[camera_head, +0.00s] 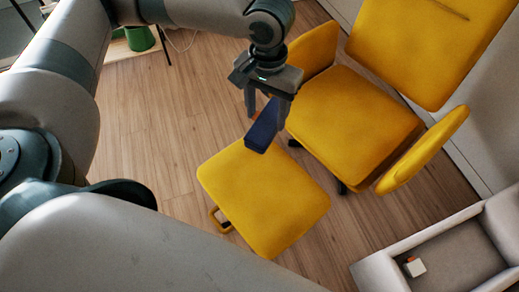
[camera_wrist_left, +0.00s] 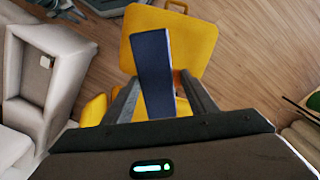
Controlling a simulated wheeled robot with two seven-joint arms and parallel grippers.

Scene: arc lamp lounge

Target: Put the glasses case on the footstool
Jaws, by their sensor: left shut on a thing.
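The glasses case is a dark blue, long narrow box (camera_head: 263,127). My left gripper (camera_head: 267,108) is shut on it and holds it over the far edge of the yellow footstool (camera_head: 265,200). In the left wrist view the case (camera_wrist_left: 153,70) sticks out from between the two fingers, with the footstool (camera_wrist_left: 195,45) behind it. The case appears to be above the footstool's top, but the exact gap cannot be told. The visible footstool top is bare.
A yellow armchair (camera_head: 355,110) stands just right of the footstool. A green pot (camera_head: 139,38) stands at the upper left. Wooden floor (camera_head: 150,130) is clear left of the footstool.

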